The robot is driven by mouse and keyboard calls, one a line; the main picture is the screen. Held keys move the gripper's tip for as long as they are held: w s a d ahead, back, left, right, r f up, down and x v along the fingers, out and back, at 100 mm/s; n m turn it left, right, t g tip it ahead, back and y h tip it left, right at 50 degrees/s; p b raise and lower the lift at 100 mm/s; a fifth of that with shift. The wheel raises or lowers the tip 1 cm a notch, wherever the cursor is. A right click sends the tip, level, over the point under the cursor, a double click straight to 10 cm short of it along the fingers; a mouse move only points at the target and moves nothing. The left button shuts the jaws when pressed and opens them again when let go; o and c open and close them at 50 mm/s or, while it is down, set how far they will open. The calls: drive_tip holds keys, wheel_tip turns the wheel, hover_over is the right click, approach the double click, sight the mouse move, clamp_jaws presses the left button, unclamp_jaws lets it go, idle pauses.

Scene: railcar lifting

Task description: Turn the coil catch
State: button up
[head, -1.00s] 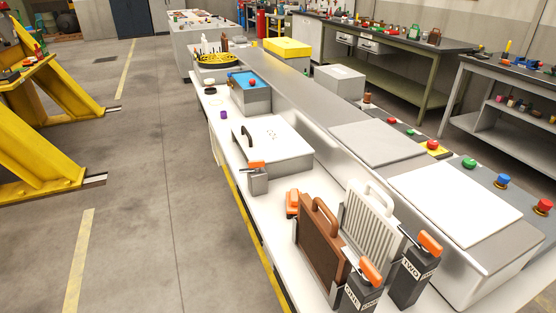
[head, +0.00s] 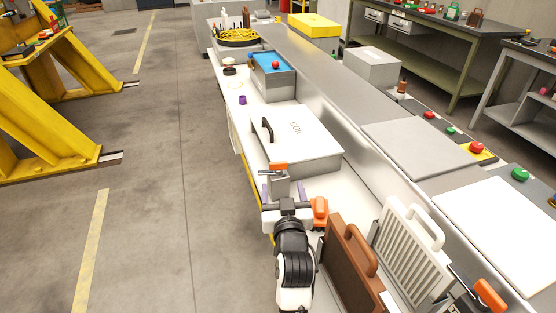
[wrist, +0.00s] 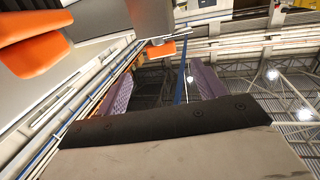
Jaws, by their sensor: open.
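The coil catch is a grey block (head: 280,185) with an orange handle (head: 278,167). It stands at the near edge of the white lidded box marked COIL (head: 300,141), which has a black handle on its lid. My gripper (head: 283,189) is open just on the near side of the catch, with one purple finger to each side of the grey block in the head view. In the wrist view the open fingers (wrist: 162,76) point up toward the orange handle (wrist: 161,49). The space between them looks empty, and I see no contact.
A second orange part (head: 320,211) sits close right of my gripper; a large orange part (wrist: 35,45) fills the wrist view's left. A brown panel (head: 351,265) and a white ribbed panel (head: 411,250) stand nearby at right.

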sight(279, 166)
drive_tip(key=w+p, duration=0.1)
drive_tip(key=w, duration=0.3)
drive_tip(key=w+a+p, duration=0.1)
drive_tip(key=w, duration=0.3)
drive_tip(key=w+p, duration=0.1)
drive_tip(key=w, duration=0.2)
drive_tip(key=shift+w+a+r, duration=0.1)
drive_tip(key=shift+w+a, duration=0.05)
drive_tip(key=shift+w, duration=0.25)
drive_tip(key=c, duration=1)
